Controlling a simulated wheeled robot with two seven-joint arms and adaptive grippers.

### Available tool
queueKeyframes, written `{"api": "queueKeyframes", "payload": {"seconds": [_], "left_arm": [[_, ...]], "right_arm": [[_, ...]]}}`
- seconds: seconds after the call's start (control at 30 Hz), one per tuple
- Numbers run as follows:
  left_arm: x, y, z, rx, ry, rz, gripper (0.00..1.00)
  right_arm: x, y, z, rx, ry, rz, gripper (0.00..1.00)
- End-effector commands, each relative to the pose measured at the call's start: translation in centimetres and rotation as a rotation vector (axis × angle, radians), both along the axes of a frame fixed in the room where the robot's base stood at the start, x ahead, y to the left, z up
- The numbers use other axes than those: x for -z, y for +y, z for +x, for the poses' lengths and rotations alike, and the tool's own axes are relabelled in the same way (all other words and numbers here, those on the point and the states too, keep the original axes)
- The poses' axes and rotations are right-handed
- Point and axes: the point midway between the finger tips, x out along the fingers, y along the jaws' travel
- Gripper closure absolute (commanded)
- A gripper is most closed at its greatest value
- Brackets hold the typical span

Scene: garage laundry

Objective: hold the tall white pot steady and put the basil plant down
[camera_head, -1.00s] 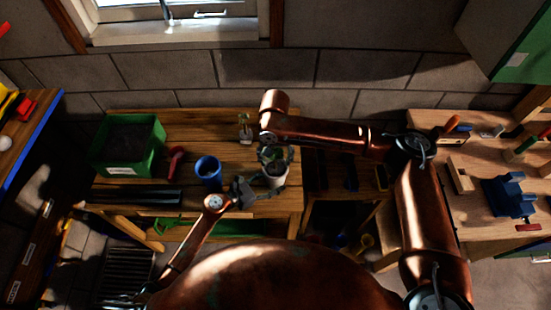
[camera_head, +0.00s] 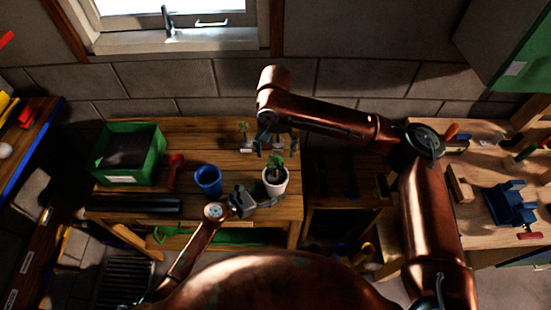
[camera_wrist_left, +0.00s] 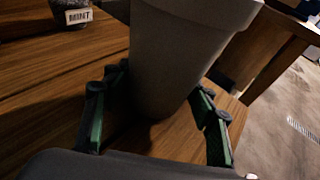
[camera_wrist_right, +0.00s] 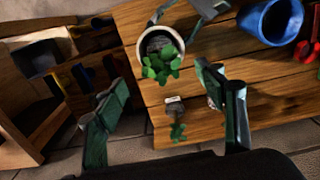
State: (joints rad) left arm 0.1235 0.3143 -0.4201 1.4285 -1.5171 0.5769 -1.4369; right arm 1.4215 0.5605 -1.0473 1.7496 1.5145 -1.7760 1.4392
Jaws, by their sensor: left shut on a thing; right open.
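The white pot (camera_head: 276,187) stands upright near the bench's front right. The basil plant (camera_head: 276,164) sits in its mouth, with green leaves above the rim. In the right wrist view, the leaves (camera_wrist_right: 161,66) lean over one side of the pot's opening, and dark soil shows. My left gripper (camera_head: 258,203) is shut on the pot low down; in the left wrist view its fingers lie either side of the pot's tapered wall (camera_wrist_left: 178,55). My right gripper (camera_head: 274,143) is open and empty, above and behind the plant, apart from it.
A small plant (camera_head: 243,128) with a label stands behind; the label reads MINT in the left wrist view (camera_wrist_left: 78,16). A blue pot (camera_head: 208,181), a red tool (camera_head: 175,172) and a green crate (camera_head: 153,166) stand to the left. The bench's right edge is close to the white pot.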

Motion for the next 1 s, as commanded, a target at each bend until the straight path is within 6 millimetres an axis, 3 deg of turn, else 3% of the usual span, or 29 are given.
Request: {"api": "queueKeyframes", "payload": {"seconds": [0.2, 0.47, 0.5, 0.7, 0.77, 1.0], "left_arm": [[0.1, 0.0, 0.0, 0.0, 0.001, 0.001, 0.61], [0.1, 0.0, 0.0, 0.0, 0.001, 0.001, 0.61], [0.1, 0.0, 0.0, 0.0, 0.001, 0.001, 0.45], [0.0, 0.0, 0.0, 0.0, 0.001, 0.001, 0.32], [0.0, 0.0, 0.0, 0.0, 0.0, 0.0, 0.28], [0.0, 0.0, 0.0, 0.0, 0.0, 0.0, 0.27]], "right_arm": [[-1.7, 0.0, 0.0, 0.001, 0.001, -0.001, 0.36], [-1.8, 0.0, 0.0, 0.001, 0.001, 0.0, 0.36], [-1.8, 0.0, 0.0, 0.001, 0.001, 0.0, 0.36], [-1.8, 0.0, 0.0, 0.001, 0.001, 0.0, 0.36], [-1.8, 0.0, 0.0, 0.001, 0.001, 0.0, 0.36], [-1.7, 0.0, 0.0, 0.001, 0.001, 0.0, 0.36]]}}
